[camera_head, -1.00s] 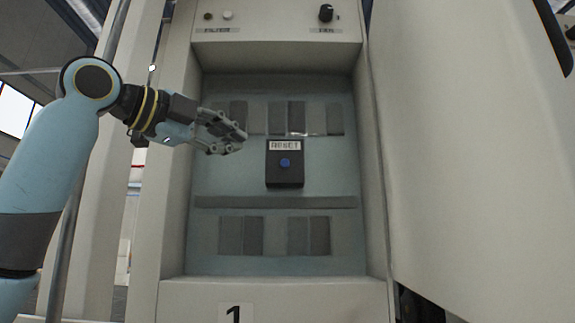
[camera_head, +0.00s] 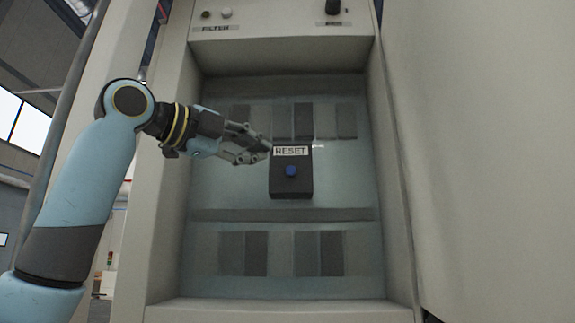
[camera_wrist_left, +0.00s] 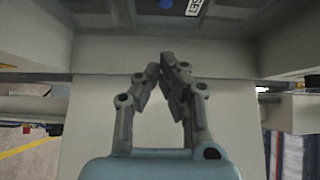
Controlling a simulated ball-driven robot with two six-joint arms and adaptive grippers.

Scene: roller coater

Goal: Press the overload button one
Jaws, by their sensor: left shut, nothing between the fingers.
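A black box labelled RESET (camera_head: 291,181) with a round blue button (camera_head: 291,170) on its face sits on the back panel of the open cabinet, near its middle. My left gripper (camera_head: 266,151) is shut and empty, just left of the box's upper part in the head view; I cannot tell if it touches. In the left wrist view the fingertips (camera_wrist_left: 167,61) meet, and the blue button (camera_wrist_left: 166,3) and the dark box show at the top edge, beyond the fingertips. My right gripper is not in view.
The cabinet's side wall (camera_head: 168,200) stands left of the recess, and an open door (camera_head: 480,170) fills the right. A top panel carries a black knob (camera_head: 333,6) and a white button (camera_head: 227,12). Grey blocks line the recess above and below the box.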

